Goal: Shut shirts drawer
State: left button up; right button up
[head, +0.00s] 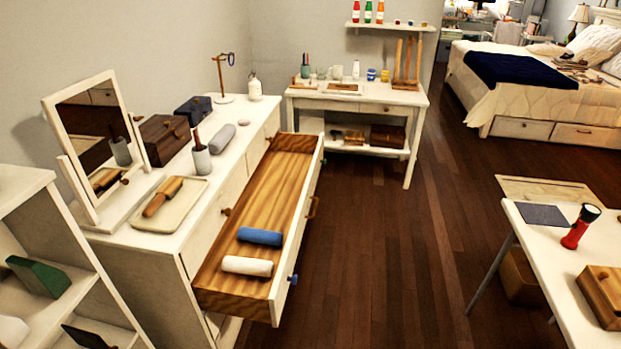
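The drawer (267,212) of the white dresser stands pulled far out to the right, over the wood floor. Its inside is bare striped wood. A blue rolled cloth (259,236) and a white rolled cloth (247,266) lie in its near end. Neither of my grippers is in view.
The dresser top (172,238) holds a mirror (92,130), a tray (168,205), boxes and a cup. A white shelf (50,316) stands at near left. A white table (556,285) with a red flashlight (580,227) stands at right. The floor (385,250) between drawer and table is clear.

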aim_at(278, 196)
jog(key=l+u, duration=0.15)
jog(key=l, duration=0.4)
jog(key=i+l+u, duration=0.4)
jog(key=i+l, duration=0.7)
jog(key=l, duration=0.1)
